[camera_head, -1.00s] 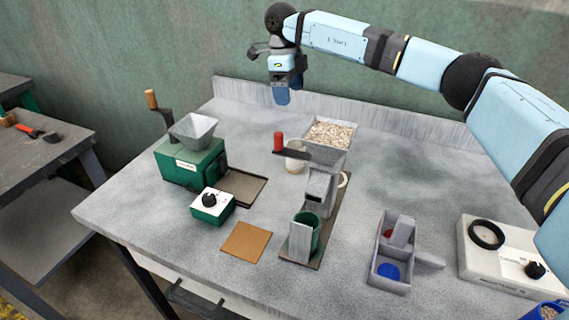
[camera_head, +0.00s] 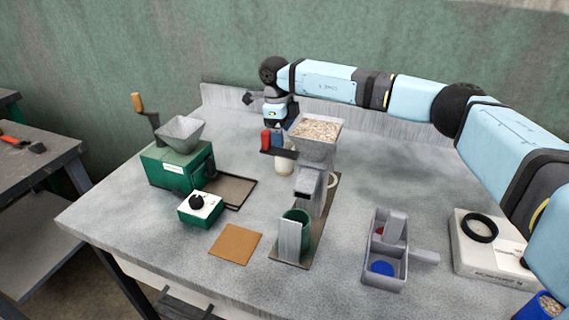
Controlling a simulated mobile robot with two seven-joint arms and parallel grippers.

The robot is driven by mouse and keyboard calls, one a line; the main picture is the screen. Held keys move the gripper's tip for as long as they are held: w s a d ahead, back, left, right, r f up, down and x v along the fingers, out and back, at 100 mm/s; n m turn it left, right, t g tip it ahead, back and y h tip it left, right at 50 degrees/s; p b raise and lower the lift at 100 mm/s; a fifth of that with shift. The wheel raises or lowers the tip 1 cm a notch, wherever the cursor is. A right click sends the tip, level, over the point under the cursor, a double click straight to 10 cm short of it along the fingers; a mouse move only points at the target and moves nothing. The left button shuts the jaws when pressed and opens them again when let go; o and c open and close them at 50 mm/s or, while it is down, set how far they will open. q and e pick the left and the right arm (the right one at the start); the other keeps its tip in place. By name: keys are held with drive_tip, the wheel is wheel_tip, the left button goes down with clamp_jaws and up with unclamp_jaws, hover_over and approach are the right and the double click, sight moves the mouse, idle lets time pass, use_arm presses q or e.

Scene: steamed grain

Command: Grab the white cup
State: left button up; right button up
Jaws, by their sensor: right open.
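A whitish rounded cup (camera_head: 284,163) stands on the grey table behind the hand-cranked mill. The crank and the mill's hopper hide part of its upper side. My right gripper (camera_head: 277,139) points down just above and behind the cup, at the back of the table. Its blue fingers are partly hidden by the red crank knob, and I see nothing held in them. It is open. Whether the fingers touch the cup cannot be made out. My left gripper is not in view.
The mill's hopper (camera_head: 318,139) of grain and red crank knob (camera_head: 266,139) crowd the gripper. A green grinder (camera_head: 177,166) stands left, a green cup (camera_head: 298,228) in front, a grey divided tray (camera_head: 385,268) right. The table's right rear is clear.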

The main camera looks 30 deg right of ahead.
drive_tip(key=f, duration=0.4)
drive_tip(key=shift+s+d+f, duration=0.2)
drive_tip(key=shift+s, duration=0.05)
drive_tip(key=c, duration=1.2)
drive_tip(key=shift+r, duration=0.1)
drive_tip(key=shift+c, duration=0.2)
